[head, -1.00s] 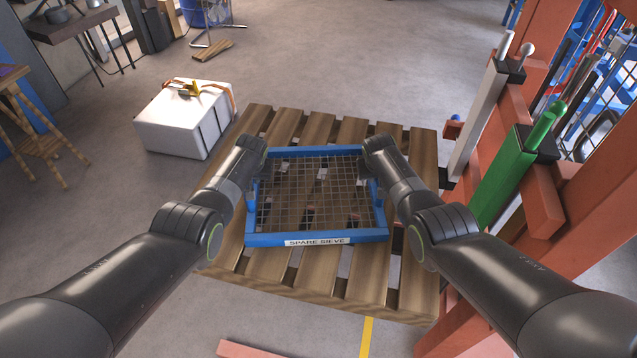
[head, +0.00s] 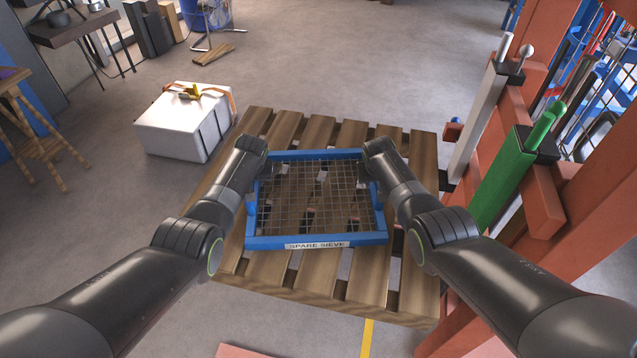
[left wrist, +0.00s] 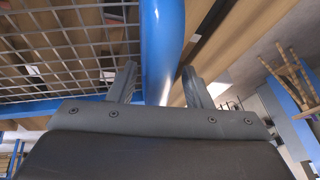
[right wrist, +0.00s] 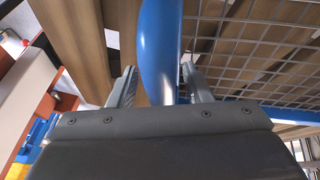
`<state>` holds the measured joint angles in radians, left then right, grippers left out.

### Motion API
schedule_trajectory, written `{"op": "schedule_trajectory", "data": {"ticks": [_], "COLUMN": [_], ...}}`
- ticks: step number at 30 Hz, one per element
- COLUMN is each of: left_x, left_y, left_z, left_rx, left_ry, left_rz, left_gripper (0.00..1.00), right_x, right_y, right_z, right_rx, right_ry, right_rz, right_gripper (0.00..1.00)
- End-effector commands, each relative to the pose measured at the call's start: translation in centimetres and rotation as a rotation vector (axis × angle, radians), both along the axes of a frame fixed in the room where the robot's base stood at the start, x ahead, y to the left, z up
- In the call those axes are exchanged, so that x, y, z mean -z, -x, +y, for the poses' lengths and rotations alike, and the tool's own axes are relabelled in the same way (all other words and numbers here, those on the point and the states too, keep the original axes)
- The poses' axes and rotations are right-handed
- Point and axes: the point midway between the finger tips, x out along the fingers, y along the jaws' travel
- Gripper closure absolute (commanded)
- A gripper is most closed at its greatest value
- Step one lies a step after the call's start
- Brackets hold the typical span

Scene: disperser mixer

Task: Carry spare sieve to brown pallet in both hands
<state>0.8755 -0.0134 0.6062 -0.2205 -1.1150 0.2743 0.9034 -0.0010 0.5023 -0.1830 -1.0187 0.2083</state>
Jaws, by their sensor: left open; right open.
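The spare sieve (head: 318,242) is a blue square frame with a wire mesh and a "SPARE SIEVE" label on its near side. It lies over the brown slatted pallet (head: 375,285); whether it touches the slats I cannot tell. My left gripper (left wrist: 160,85) is open, its fingers on either side of the sieve's blue side bar (left wrist: 160,40). My right gripper (right wrist: 158,85) is open in the same way around the opposite blue side bar (right wrist: 158,40). In the head view my wrists hide both gripping spots.
A white box (head: 180,130) with a strap stands on the floor left of the pallet. A red frame with a green post (head: 500,185) stands close on the right. A wooden stool (head: 40,140) is at the far left.

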Motion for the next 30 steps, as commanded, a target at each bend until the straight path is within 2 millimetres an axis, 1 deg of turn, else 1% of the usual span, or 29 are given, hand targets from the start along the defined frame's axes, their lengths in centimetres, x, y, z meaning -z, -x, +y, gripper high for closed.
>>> {"op": "schedule_trajectory", "data": {"ticks": [11,24,30], "left_x": [-3.0,-8.0,-9.3], "left_y": [1.4,3.5,4.1], "left_z": [-0.6,-1.5,-1.8], "left_rx": [-0.002,-0.001,-0.001], "left_ry": [0.002,0.002,0.002], "left_rz": [-0.002,-0.003,-0.001], "left_gripper": [0.55,0.55,0.55], "right_x": [0.0,0.0,0.0], "right_y": [0.0,0.0,0.0], "right_z": [0.0,0.0,0.0], "right_rx": [0.0,0.0,0.0], "right_ry": [0.0,0.0,0.0], "right_rz": [0.0,0.0,0.0], "right_gripper": [0.55,0.55,0.55]}}
